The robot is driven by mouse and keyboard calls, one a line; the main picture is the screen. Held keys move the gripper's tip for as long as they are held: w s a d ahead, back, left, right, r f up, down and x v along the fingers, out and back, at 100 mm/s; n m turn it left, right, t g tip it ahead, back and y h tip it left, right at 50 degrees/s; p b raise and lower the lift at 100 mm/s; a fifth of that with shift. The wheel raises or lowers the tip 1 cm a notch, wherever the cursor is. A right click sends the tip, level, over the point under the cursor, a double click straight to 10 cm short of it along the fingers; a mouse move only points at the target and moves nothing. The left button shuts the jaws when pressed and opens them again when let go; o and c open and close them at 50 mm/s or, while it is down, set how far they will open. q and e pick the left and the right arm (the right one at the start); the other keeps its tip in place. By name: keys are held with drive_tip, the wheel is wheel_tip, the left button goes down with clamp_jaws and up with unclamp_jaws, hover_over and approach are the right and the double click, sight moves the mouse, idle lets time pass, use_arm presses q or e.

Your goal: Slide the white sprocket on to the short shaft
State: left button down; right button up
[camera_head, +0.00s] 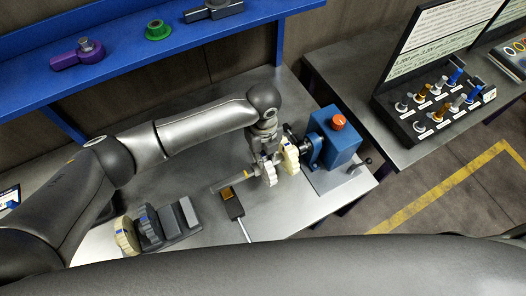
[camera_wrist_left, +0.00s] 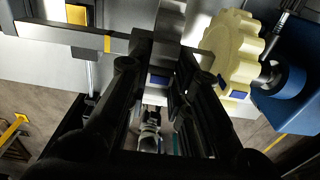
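My left gripper (camera_head: 266,157) points down and is shut on a white toothed sprocket (camera_head: 268,173). In the left wrist view the gripper (camera_wrist_left: 160,70) has a pale piece (camera_wrist_left: 171,20) edge-on between its fingers, with a blue mark. A cream sprocket (camera_head: 290,158) is just to the right, close beside the held one; it also shows in the left wrist view (camera_wrist_left: 232,48), in front of the blue motor unit (camera_head: 334,137). A grey bar with a yellow band (camera_head: 231,181) extends left of the held sprocket. The short shaft is not clearly visible. My right gripper is out of view.
A black pad with a yellow square (camera_head: 229,199) and cable lies on the bench. A dark holder (camera_head: 176,226) with a cream gear (camera_head: 126,236) stands at lower left. A blue shelf (camera_head: 145,50) with parts is behind. A display case (camera_head: 432,105) stands on the right table.

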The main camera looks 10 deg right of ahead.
use_arm(q)
drive_tip(key=c, duration=1.4)
unclamp_jaws()
drive_tip(key=shift+o, duration=0.7)
drive_tip(key=shift+a, duration=0.1)
wheel_tip(320, 180, up, 12)
